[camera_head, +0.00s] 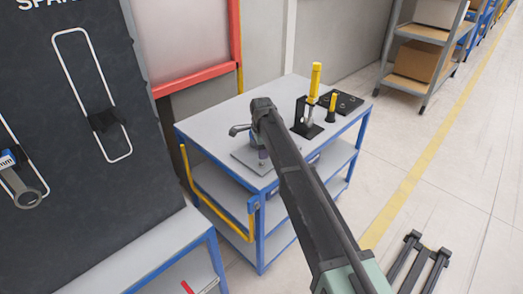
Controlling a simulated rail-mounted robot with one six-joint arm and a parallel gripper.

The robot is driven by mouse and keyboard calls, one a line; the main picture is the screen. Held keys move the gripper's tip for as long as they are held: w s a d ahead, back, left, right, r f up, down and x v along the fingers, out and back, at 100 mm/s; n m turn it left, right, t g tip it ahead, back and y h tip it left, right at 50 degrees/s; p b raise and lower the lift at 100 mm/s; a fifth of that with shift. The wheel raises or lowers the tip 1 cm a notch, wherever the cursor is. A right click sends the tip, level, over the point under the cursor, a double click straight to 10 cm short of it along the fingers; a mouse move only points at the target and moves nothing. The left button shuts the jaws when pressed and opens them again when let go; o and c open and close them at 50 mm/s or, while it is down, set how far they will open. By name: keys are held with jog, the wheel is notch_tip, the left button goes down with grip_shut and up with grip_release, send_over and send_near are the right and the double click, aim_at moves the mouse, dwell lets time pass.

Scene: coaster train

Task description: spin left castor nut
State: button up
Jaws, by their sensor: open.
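My arm reaches from the bottom right up over a grey-topped, blue-framed cart. Its dark link covers part of the cart top (215,112). My gripper cannot be made out; the arm hides the place where its end may be. A flat grey plate (246,160) lies on the near part of the cart top. A small grey curved part (239,130) shows left of the arm, above the plate. A small purplish piece (263,156) shows beside the arm at the plate. I cannot tell which of these is the castor, and I cannot make out a left castor nut.
A yellow-handled tool in a black stand (308,118), a smaller yellow-topped tool (332,105) and a black tray (349,101) stand at the cart's far right. A yellow rail (215,212) runs along its left side. A dark tool board (75,130) stands left. A black forked object (419,262) is at lower right.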

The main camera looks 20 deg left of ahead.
aim_at(262, 163)
notch_tip(262, 163, up, 6)
jog(key=p, duration=0.3)
jog(key=shift+f+p, duration=0.1)
jog(key=shift+p, duration=0.3)
notch_tip(262, 163, down, 11)
jog(key=n+b, duration=1.1)
jog(key=n, duration=1.3)
jog(key=shift+f, duration=0.1)
jog(key=shift+r, duration=0.2)
jog(key=shift+c, duration=0.2)
